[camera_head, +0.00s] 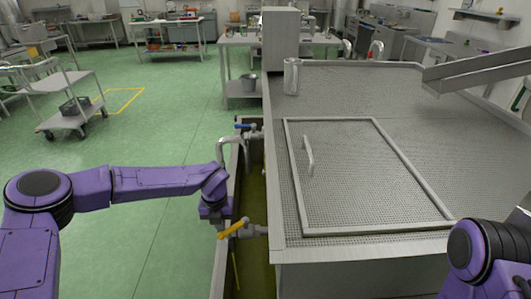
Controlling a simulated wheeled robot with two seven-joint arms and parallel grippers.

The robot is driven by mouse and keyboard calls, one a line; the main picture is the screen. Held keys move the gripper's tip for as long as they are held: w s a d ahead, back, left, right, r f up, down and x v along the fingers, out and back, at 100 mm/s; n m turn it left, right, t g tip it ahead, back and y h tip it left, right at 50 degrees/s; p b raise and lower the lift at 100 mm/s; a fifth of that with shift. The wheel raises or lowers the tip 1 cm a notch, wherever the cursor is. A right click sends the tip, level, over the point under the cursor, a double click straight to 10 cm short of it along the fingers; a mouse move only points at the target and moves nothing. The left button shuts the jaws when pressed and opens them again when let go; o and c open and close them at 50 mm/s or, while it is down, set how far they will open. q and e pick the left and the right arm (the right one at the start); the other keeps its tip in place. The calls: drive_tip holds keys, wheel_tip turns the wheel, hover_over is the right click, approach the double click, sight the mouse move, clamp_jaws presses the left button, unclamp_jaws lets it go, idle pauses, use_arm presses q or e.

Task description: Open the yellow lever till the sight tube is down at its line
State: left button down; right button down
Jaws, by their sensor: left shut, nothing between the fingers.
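The yellow lever (232,229) sits on a metal valve at the near left side of the mesh-topped tank (350,250), above a narrow trough (250,275) with greenish liquid. The lever slants down to the left, out from the tank. My left gripper (214,224) points down, shut and empty, close beside the lever's outer end; I cannot tell whether they touch. A thin yellow streak (236,268) shows below the valve; I cannot tell what it is. I cannot make out the sight tube or its line for sure. My right arm shows at lower right, its gripper out of view.
A second valve with a blue lever (244,126) and a bent grey pipe (230,148) stand farther along the trough. A framed hatch with a handle (308,155) and a clear-looking cylinder (292,76) are on the tank top. Green floor left of the trough is open.

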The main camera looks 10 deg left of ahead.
sight(227, 234)
idle(0.4)
use_arm(q)
drive_tip(key=shift+s+d, duration=1.3)
drive_tip(key=shift+d, duration=0.25)
idle(6.0)
